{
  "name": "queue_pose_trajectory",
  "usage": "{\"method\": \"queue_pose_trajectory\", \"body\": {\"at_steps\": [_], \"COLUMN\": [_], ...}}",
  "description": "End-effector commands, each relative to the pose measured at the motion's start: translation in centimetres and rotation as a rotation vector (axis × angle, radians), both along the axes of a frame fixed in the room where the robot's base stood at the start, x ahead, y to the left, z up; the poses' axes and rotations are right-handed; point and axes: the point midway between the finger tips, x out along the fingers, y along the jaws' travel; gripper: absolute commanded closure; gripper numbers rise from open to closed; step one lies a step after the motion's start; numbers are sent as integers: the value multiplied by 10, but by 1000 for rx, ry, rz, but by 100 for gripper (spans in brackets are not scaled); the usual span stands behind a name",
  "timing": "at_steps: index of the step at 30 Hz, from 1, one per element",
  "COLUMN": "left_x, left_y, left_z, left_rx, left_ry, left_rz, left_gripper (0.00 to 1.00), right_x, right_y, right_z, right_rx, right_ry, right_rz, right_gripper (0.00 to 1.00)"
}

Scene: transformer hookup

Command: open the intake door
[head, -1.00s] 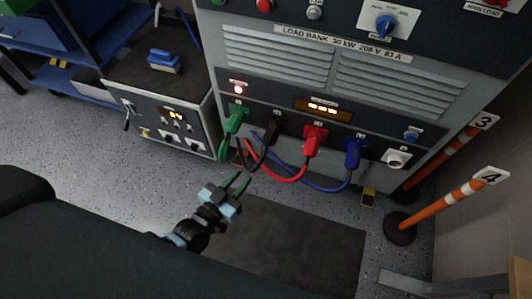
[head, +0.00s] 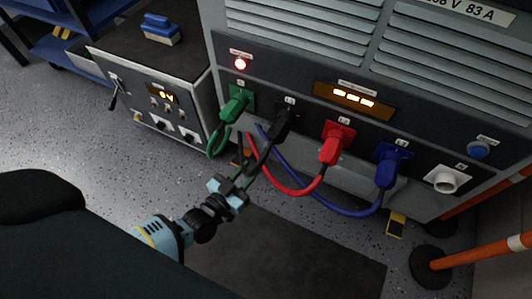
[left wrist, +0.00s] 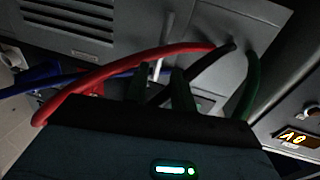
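My left gripper (head: 252,158) reaches toward the lower front of the grey load bank (head: 330,150), just below the green and black plugs. Beyond the fingers in that view is a light grey upright bar (left wrist: 164,42) like a handle, partly hidden by the cables. I see no part clearly labelled as the intake door; the lower panel is mostly hidden by cables. My right gripper is not in view.
A green plug (head: 237,103), black plug (head: 283,122), red plug (head: 332,149) and blue plug (head: 388,167) sit in the panel, their cables hanging near my gripper. A grey cabinet (head: 160,110) stands left. An orange post (head: 470,255) stands right. A dark mat (head: 290,255) covers the floor.

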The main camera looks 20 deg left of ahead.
Motion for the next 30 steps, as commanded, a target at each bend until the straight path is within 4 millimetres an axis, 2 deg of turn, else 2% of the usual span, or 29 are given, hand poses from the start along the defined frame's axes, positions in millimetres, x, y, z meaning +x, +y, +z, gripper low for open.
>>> {"method": "queue_pose_trajectory", "body": {"at_steps": [5, 12, 18, 30], "left_x": [13, 48, 69, 76], "left_y": [-3, -11, -17, -18], "left_z": [0, -1, -1, 0], "left_rx": [-1, 0, -2, -1], "left_ry": [-2, -2, 0, 1], "left_rz": [0, 0, 0, 0], "left_gripper": [75, 75, 75, 75], "right_x": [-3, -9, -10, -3], "right_y": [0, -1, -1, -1], "right_z": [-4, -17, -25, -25], "right_rx": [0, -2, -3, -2], "right_ry": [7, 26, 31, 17], "right_rz": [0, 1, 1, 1], "right_gripper": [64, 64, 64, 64]}}
